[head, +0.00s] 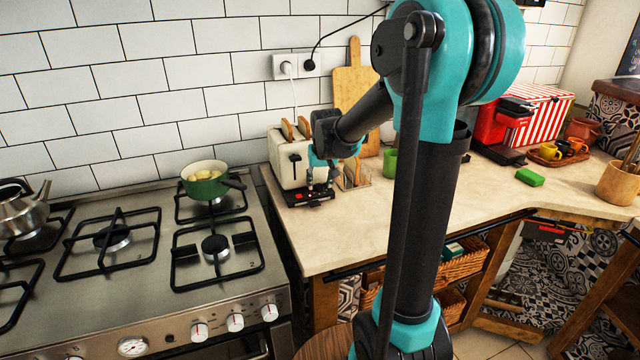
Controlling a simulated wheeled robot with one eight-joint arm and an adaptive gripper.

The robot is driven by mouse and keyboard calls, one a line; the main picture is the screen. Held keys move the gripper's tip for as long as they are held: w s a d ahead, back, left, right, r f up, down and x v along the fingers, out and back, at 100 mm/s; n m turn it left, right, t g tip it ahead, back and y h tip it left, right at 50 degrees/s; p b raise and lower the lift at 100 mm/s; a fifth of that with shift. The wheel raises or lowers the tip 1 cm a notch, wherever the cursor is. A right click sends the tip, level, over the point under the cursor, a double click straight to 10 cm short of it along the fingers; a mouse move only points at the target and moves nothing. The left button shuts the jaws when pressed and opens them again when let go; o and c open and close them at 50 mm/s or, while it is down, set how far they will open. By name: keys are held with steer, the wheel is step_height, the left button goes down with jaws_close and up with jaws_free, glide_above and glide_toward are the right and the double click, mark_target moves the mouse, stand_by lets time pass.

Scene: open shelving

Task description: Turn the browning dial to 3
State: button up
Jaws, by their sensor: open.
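A cream toaster (282,163) stands on the counter against the tiled wall, with two slices of bread (296,129) showing in its top slots. A dark lever is on its near face. My gripper (310,186) is open at the lower right of that face, close in front of it. I cannot tell whether it touches the toaster. The browning dial is not clearly visible, so its setting cannot be read; my gripper and wrist cover that part of the toaster.
Left of the counter, a gas stove holds a green pot (207,186) and a kettle (22,212). A wooden cutting board (354,85) and a green cup (390,163) stand right of the toaster. The counter (330,240) in front is clear.

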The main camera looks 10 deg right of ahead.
steer(key=v, duration=1.1)
steer(key=shift+s+r, duration=0.1)
